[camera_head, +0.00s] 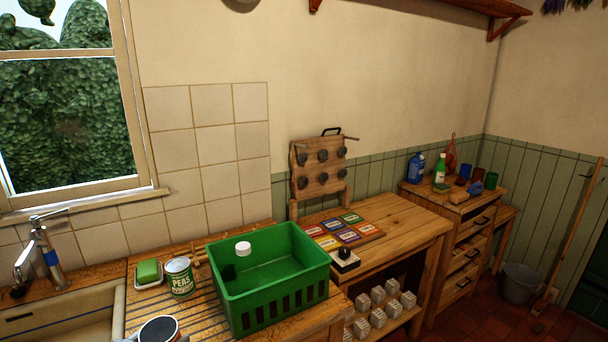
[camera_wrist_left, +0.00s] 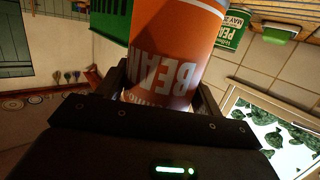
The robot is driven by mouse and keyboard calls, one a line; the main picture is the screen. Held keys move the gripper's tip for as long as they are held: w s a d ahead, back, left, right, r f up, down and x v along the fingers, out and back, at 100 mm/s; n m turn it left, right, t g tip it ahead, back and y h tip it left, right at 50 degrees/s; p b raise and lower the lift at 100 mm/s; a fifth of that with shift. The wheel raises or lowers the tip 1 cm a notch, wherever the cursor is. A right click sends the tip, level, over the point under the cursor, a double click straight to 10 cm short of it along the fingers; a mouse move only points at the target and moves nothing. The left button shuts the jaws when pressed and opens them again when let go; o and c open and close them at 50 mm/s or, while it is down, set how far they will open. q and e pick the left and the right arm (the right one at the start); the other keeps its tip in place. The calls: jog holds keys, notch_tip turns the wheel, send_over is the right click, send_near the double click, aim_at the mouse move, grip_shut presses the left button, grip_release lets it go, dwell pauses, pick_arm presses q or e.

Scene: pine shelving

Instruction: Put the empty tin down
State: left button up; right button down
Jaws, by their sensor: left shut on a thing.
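The empty tin is an orange can lettered BEAN (camera_wrist_left: 178,50), gripped between the two fingers of my left gripper (camera_wrist_left: 163,88) in the left wrist view. In the head view its dark round top with a pale rim (camera_head: 158,329) shows at the bottom edge, in front of the draining board; the rest is cut off. I cannot tell whether its base touches the wood. My right gripper is not in view.
A green crate (camera_head: 292,290) stands right of the tin, with a white-topped item inside. A green PEAS tin (camera_head: 179,278) and a green soap on a dish (camera_head: 148,273) stand behind. The sink (camera_head: 65,315) is left. Grooved wood lies bare between them.

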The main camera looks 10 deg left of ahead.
pick_arm(q)
jog(key=d+m+g+h, duration=0.1)
jog(key=d+m+h, duration=0.2)
jog(key=d, duration=0.9)
jog(key=shift+s+f+g+h+b, duration=0.2)
jog(key=shift+s+g+h+b, duration=0.1)
jog(key=shift+s+h, duration=0.2)
